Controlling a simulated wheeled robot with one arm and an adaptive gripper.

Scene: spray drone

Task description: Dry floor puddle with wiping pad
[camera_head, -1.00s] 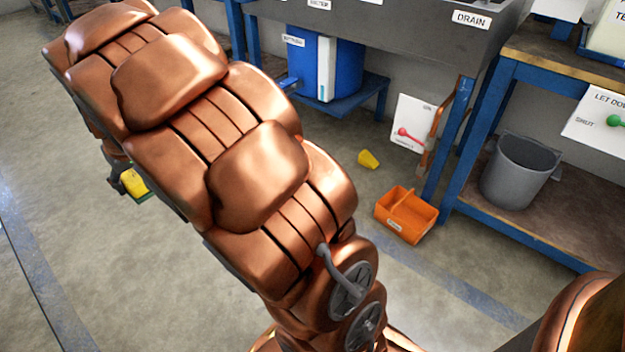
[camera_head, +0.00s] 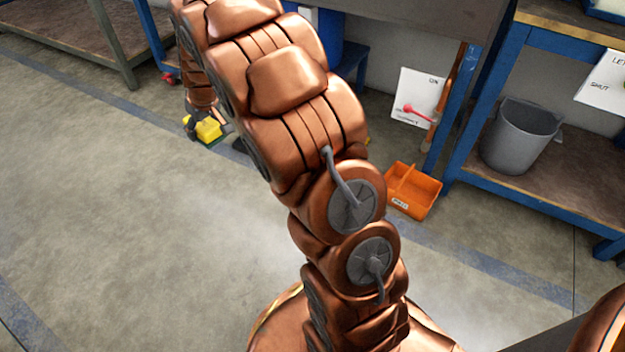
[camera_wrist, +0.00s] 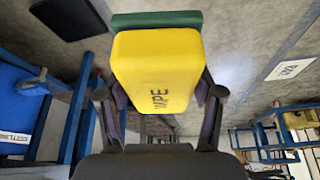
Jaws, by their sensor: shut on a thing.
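The wiping pad (camera_wrist: 157,72) is a yellow block marked WIPE with a green layer at its far end. My gripper (camera_wrist: 160,95) is shut on the yellow block, one finger on each side. In the head view the pad (camera_head: 208,130) shows small beyond my arm, green side down, at or close above the floor. I cannot tell whether it touches the floor. No clear puddle outline shows in the head view, where my arm hides part of the floor.
An orange caddy (camera_head: 425,193) stands on the floor right of my arm. A grey bucket (camera_head: 520,140) sits on the lower shelf of a blue-framed bench. A sign with a red lever (camera_head: 417,98) stands behind the caddy. Open floor (camera_head: 110,210) lies at left.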

